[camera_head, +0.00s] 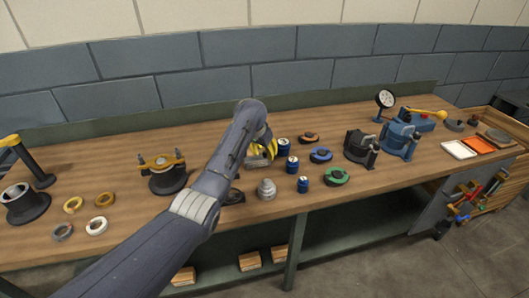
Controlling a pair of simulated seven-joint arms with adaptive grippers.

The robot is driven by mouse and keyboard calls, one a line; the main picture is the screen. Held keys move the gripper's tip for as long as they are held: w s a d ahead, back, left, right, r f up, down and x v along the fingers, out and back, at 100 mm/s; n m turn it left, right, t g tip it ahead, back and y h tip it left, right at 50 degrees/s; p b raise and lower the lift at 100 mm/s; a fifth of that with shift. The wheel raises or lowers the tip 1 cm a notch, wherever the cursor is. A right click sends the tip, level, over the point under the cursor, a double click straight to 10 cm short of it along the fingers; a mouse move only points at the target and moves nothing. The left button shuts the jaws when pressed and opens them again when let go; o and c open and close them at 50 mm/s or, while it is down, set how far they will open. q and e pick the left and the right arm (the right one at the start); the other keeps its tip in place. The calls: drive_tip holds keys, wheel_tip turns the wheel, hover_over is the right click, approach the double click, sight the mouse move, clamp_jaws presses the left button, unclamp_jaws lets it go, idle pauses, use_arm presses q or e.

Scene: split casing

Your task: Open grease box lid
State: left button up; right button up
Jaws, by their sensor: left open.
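My left arm reaches in from the lower left across the workbench. My left gripper (262,150), with yellow showing at its fingers, is over the middle of the bench and open. No lid is seen between its fingers. I cannot tell for sure which thing is the grease box. Low round pieces in orange (309,138), blue (321,155) and green (336,176) lie right of the gripper. A dark round part (234,196) is partly hidden behind my forearm. My right gripper is out of view.
Small blue canisters (292,164) and a grey stepped piece (266,189) stand close to the gripper. A black casing with a yellow top bar (167,172) is at left, beside several rings (104,199). Black (360,146) and blue (399,137) housings stand at right.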

use_arm(q)
drive_tip(key=shift+c, duration=0.3)
clamp_jaws()
idle(0.3)
